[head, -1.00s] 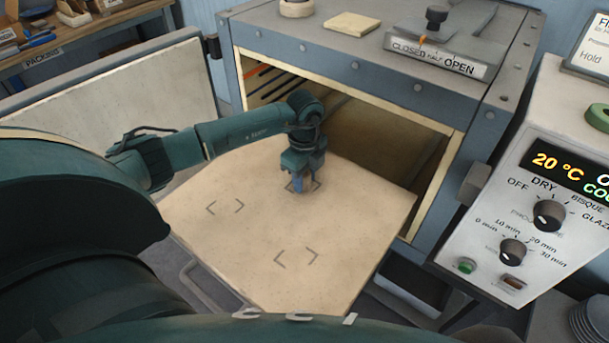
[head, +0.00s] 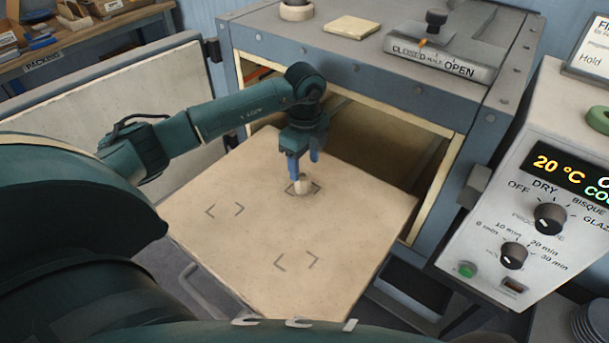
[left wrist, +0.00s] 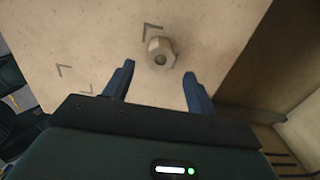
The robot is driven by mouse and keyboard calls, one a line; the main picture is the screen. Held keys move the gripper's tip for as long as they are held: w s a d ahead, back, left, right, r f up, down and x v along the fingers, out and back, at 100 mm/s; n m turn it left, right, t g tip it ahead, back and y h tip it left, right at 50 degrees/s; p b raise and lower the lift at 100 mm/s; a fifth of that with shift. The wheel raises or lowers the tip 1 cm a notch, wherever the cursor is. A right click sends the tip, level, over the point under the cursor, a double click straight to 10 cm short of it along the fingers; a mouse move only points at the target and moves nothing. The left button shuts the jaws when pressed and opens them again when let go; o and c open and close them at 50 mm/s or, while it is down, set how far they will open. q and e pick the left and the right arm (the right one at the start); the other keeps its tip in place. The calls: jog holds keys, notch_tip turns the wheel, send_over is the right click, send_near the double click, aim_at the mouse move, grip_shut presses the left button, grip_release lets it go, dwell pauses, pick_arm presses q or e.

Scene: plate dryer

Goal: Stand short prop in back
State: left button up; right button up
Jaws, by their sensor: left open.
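The short prop (head: 303,185) is a small, pale, beige post. It stands upright inside the back corner marks of the pulled-out kiln shelf (head: 240,245). In the left wrist view the prop (left wrist: 160,52) shows from above as a faceted piece with a hole in its top. My left gripper (head: 304,170) is open and just above the prop. In the left wrist view its blue fingers (left wrist: 158,75) are apart, with the prop beyond their tips and not between them. My right gripper does not show.
Two more pairs of corner marks on the shelf are empty, at left (head: 225,211) and front (head: 297,262). The dryer cabinet (head: 400,100) stands open behind, its door (head: 110,100) swung left. A control panel (head: 530,200) stands at right.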

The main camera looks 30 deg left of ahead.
aim_at(304, 176)
pick_arm(q)
notch_tip(304, 176, up, 6)
dwell(0.7)
